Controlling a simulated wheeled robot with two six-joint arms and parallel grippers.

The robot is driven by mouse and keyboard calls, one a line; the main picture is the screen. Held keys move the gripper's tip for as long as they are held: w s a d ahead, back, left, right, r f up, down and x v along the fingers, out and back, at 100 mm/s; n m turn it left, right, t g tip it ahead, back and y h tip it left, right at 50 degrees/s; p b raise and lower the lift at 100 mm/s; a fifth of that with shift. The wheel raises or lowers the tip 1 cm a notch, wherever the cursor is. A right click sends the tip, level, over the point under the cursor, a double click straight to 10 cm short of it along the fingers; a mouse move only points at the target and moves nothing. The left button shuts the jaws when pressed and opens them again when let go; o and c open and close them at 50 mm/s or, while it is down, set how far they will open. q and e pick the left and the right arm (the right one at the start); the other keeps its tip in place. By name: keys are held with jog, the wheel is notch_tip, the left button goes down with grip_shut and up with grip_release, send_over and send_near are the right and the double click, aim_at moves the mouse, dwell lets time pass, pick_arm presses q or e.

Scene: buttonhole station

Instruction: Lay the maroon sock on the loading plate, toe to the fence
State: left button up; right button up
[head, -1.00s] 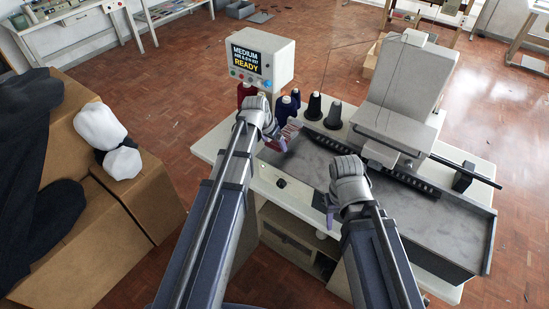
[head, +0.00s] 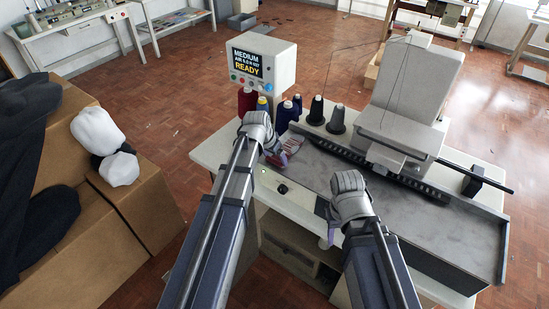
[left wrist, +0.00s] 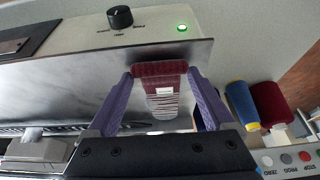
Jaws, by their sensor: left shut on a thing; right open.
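The maroon sock (left wrist: 160,85), with pale stripes and a small white patch, is between the purple fingers of my left gripper (left wrist: 160,74), which is shut on it. In the head view the sock (head: 292,146) is over the left end of the grey metal loading plate (head: 430,225); I cannot tell whether it touches the plate. My left gripper (head: 276,150) is partly hidden behind its own wrist. My right gripper (head: 330,232) is open and empty near the plate's front left edge. Which edge is the fence, and which sock end is the toe, is unclear.
The machine head (head: 405,110) stands behind the plate, with a dark toothed strip (head: 425,187) below it. Thread cones (head: 336,118) and a display box reading READY (head: 260,62) stand at the back left. The plate's right part is clear.

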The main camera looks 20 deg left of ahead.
pick_arm(q)
jog(key=shift+f, duration=0.25)
jog(key=o, duration=1.1)
jog(key=shift+r, duration=0.1)
jog(key=shift+c, duration=0.2)
jog(key=shift+r, duration=0.15)
jog(key=p+v, duration=1.1)
jog(key=v, duration=0.1)
jog(key=s+d+g+y, duration=0.1)
jog(key=s+d+g, duration=0.1)
jog(key=s+d, duration=0.5)
jog(key=s+d+f+g+y, duration=0.1)
jog(key=s+d+g+y, duration=0.1)
jog(key=s+d, duration=0.6)
jog(key=s, duration=0.4)
jog(key=shift+s+f+g, duration=0.25)
jog(key=shift+s+g, duration=0.1)
jog(key=shift+g, duration=0.05)
